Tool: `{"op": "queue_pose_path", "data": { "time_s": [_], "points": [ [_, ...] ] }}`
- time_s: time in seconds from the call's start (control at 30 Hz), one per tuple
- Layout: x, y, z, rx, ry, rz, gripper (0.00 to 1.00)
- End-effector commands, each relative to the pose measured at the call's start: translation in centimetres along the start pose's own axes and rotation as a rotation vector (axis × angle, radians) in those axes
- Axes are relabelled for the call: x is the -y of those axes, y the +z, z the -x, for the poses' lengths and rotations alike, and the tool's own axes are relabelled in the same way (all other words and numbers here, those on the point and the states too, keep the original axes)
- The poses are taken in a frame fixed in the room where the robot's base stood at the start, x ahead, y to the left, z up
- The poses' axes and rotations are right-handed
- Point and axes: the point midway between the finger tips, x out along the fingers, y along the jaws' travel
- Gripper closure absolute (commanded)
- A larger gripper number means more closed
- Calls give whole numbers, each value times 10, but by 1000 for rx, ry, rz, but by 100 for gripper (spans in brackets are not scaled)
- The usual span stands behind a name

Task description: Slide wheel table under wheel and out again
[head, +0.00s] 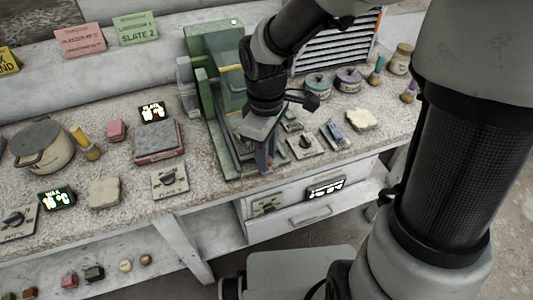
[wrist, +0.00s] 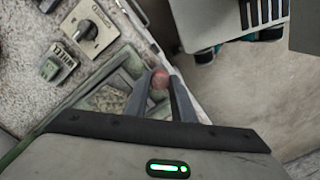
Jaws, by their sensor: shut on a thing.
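The green machine (head: 212,45) stands on the bench in the head view. Its low green wheel table (head: 232,172) reaches toward the bench's front edge. My gripper (head: 266,165) is over the front end of that table and covers part of it. In the wrist view my gripper (wrist: 162,90) has its fingers closed around a round reddish knob (wrist: 159,79), next to the green rim of the table (wrist: 125,60). A grey speckled surface shows inside the rim. The wheel is hidden behind my arm or cannot be made out.
A dial plate (head: 305,146) and a small switch plate (head: 335,136) lie close to the right of the machine. A grey slab (head: 158,140) is to its left. Jars (head: 348,80) stand at the back right. A drawer (head: 305,215) is below the front edge.

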Motion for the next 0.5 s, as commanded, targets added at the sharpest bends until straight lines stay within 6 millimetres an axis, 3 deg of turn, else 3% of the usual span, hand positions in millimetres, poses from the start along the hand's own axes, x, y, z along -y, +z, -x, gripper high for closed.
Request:
{"op": "queue_pose_path", "data": {
  "time_s": [0.3, 0.5],
  "points": [
    [-46, -47, 3, -4, 0, 2, 100],
    [-57, -58, 2, -3, 3, 0, 100]
  ]
}}
